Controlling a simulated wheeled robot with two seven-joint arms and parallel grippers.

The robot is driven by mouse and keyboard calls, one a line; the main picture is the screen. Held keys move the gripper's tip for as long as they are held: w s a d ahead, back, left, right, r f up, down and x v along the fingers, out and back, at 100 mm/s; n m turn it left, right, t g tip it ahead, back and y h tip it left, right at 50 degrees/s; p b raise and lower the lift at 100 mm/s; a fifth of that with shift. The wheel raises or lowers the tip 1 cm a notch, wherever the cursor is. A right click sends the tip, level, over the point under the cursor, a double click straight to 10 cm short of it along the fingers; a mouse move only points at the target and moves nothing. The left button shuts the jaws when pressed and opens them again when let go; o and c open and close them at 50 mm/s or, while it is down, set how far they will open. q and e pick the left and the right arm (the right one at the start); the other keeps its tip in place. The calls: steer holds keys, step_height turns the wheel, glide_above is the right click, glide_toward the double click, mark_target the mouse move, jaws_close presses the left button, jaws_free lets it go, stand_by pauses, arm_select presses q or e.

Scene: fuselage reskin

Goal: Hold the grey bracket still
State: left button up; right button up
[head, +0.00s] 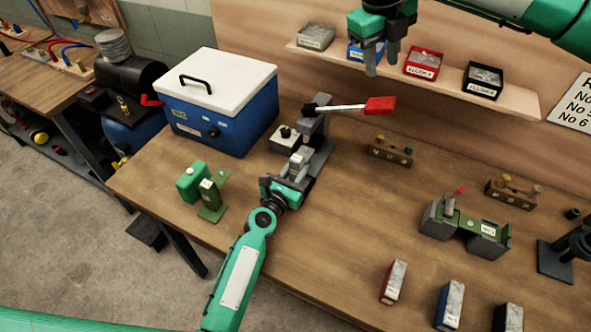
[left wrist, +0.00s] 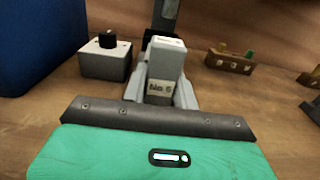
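A grey piece labelled No 6, which looks like the grey bracket (head: 299,158), stands at the foot of a grey lever tool. It also shows in the left wrist view (left wrist: 161,88), just beyond my gripper's dark front edge. My left gripper (head: 290,181) is low over the bench right at this piece. Its fingertips are hidden in the wrist view and hard to make out in the head view, so I cannot tell whether they close on it. My right gripper (head: 381,58) hangs high near the back shelf, its fingers apart and empty.
The lever tool has a red handle (head: 380,106) reaching right. A blue cooler box (head: 215,115) stands left, a small grey block with a black knob (head: 286,139) beside the tool. A green stand (head: 211,203) is left. A green-grey fixture (head: 466,228) stands right. The bench's middle is clear.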

arm_select(q)
jaws_close()
arm_select(e)
steer(key=c, duration=0.6)
steer(key=shift+w+d+n, duration=0.1)
steer(key=shift+d+n, duration=0.05)
steer(key=shift+n, duration=0.15)
jaws_close()
steer(key=shift+w+d+f+n+g+y, duration=0.25)
steer(key=shift+d+f+n+y, duration=0.15)
steer(key=shift+f+n, duration=0.7)
steer(key=shift+w+d+f+n+g+y, duration=0.3)
steer(key=shift+d+f+n+y, duration=0.1)
steer(key=shift+f+n, duration=0.75)
steer(key=shift+w+d+f+n+g+y, duration=0.2)
steer(key=shift+d+f+n+g+y, duration=0.15)
steer(key=shift+f+n, duration=0.75)
steer(key=shift+f, duration=0.15)
